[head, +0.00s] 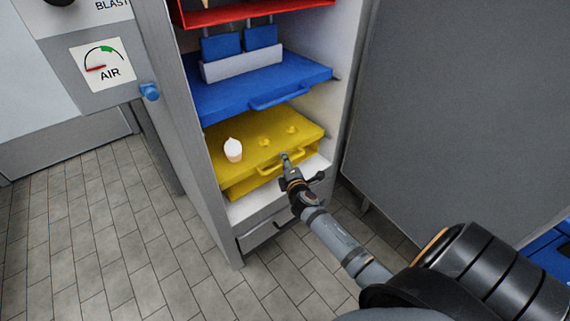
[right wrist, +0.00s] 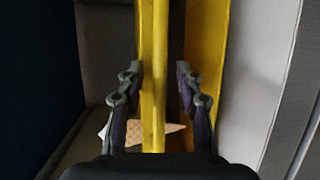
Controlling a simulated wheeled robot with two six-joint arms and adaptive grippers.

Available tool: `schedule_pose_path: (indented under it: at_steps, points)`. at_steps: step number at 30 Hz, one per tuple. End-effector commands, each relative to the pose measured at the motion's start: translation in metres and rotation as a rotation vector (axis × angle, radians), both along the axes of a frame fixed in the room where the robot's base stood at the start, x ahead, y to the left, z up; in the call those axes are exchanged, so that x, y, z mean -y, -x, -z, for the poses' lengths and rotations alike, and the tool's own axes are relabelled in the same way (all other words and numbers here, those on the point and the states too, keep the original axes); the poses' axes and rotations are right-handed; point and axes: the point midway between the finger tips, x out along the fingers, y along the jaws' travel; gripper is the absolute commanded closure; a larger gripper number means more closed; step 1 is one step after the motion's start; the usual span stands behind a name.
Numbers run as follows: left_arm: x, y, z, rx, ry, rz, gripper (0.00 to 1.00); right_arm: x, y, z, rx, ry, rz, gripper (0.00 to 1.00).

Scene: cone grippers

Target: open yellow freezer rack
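The yellow freezer rack (head: 248,132) is in the freezer below the blue rack, with a handle (head: 268,167) on its front edge. A pale cone (head: 233,150) stands in it at the left, beside two empty round holes. My right gripper (head: 286,164) is at the handle. In the right wrist view the yellow handle bar (right wrist: 154,70) runs between the two open fingers (right wrist: 160,85); the left finger is very close to it and there is a gap at the right finger. My left gripper is not in view.
The blue rack (head: 215,97) and red rack (head: 262,12) are above. The open grey freezer door (head: 450,110) stands at the right. A grey machine with an AIR gauge (head: 103,63) and blue knob (head: 149,91) is at the left. The tiled floor (head: 120,240) in front is clear.

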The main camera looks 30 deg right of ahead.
Motion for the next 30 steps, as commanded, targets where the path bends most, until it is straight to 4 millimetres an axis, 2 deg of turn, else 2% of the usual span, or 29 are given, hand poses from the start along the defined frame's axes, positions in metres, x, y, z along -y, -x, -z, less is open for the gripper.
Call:
schedule_pose_path:
  at_steps: [3,11,30]
  points:
    - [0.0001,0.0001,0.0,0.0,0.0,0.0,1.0,-0.0001,0.0002,-0.0001,0.0,0.0,0.0,0.66]
    - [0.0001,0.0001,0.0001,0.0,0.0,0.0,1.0,-0.0001,0.0004,-0.0001,0.0,0.0,0.0,1.0]
    - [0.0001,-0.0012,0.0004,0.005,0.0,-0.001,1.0,-0.0002,0.0008,0.0008,-0.002,-0.001,0.0,1.0]
